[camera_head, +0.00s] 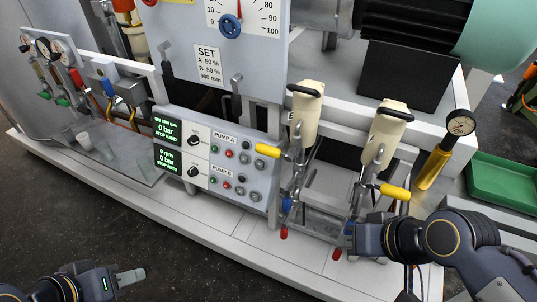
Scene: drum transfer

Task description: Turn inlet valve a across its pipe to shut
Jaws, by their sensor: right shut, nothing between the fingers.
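Two cream filter-like cylinders stand side by side, a left one (304,118) and a right one (384,140), with pipework below. A yellow lever (267,151) sticks out left of the left pipework. Another yellow lever (395,192) points right on the right one. Lower down are a left red-tipped handle (284,232) and a right red-tipped handle (337,254). I cannot read which is inlet valve a. My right gripper (351,238) is shut and empty beside the right lower pipework, partly covering it; contact is unclear. My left gripper (131,277) is low at left, away from the valves; its fingers look like one block.
The pump control panel (215,168) with green displays stands left of the pipework. A yellow gauge tool (441,151) and a green tray (503,185) are at right. The pale base ledge (215,232) runs along the front, with open dark floor before it.

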